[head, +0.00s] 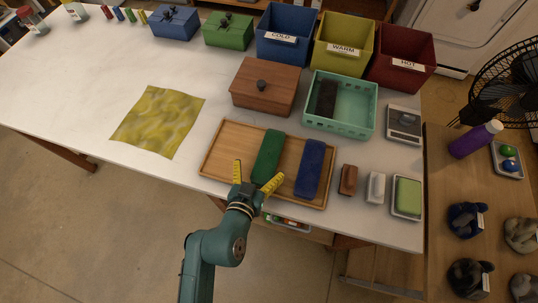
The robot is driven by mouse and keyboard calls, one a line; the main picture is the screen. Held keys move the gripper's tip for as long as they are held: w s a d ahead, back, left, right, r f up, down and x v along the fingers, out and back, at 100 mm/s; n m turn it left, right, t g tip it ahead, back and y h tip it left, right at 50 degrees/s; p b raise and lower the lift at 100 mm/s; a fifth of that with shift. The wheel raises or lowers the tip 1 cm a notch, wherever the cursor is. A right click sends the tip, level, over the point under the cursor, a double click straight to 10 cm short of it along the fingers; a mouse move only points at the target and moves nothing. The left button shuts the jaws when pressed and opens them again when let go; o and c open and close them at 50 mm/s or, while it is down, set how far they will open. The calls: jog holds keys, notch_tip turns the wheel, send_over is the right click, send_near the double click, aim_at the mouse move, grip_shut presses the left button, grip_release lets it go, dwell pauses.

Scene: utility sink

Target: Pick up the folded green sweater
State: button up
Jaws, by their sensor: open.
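A green folded cloth bundle, the folded green sweater (269,156), lies lengthwise on a wooden tray (232,150) at the front middle of the white table. A dark blue folded bundle (310,168) lies to its right on the same tray. My gripper (258,178) has yellow fingers spread wide and is empty. In the head view its fingers appear on either side of the green sweater's near end, one to the left and one to the right. I cannot tell its height above the tray.
A brown lidded box (263,90) and a teal basket (352,112) holding a dark item stand behind the tray. A brown bar (348,180), a white bar (375,187) and a green block on a dish (407,196) sit to the right. A yellow cloth (158,120) lies left.

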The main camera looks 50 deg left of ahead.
aim_at(268, 154)
jog(key=x, duration=0.2)
jog(key=shift+w+a+f, duration=0.15)
jog(key=shift+w, duration=0.1)
jog(key=x, duration=0.5)
jog(key=shift+w+d+f, duration=0.2)
jog(key=shift+w, duration=0.1)
jog(key=shift+r+p, duration=0.1)
jog(key=shift+p, duration=0.2)
jog(key=c, duration=1.3)
